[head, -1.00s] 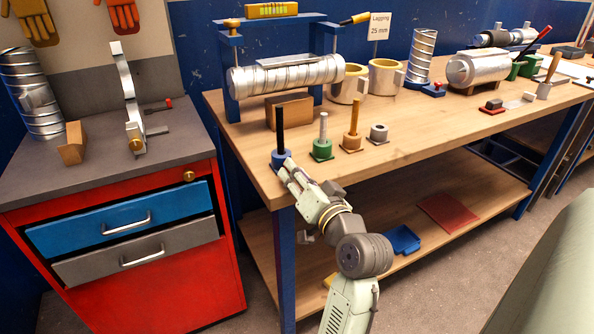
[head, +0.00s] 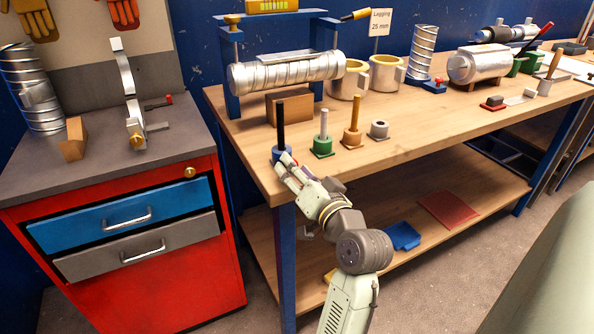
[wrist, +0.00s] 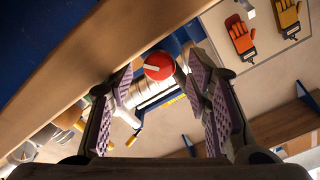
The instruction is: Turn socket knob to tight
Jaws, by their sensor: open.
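A round red knob (wrist: 158,67) with a white pointer line shows in the wrist view, between the open fingers. In the head view a small bit of red shows at the front of the blue socket (head: 282,153), which holds an upright black rod (head: 281,115) at the bench's front left corner. My gripper (head: 284,166) is at that socket, in front of it and low by the bench edge. In the wrist view my gripper (wrist: 162,82) is open, with a gap on both sides of the knob. I cannot tell how deep the knob sits between the fingertips.
A green socket (head: 322,147) with a grey rod and a wooden one (head: 351,136) stand to the right. A wooden block (head: 289,106) lies behind, under the clamped spiral duct (head: 287,73). The red cabinet (head: 120,240) stands left. The bench's front edge is close to my gripper.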

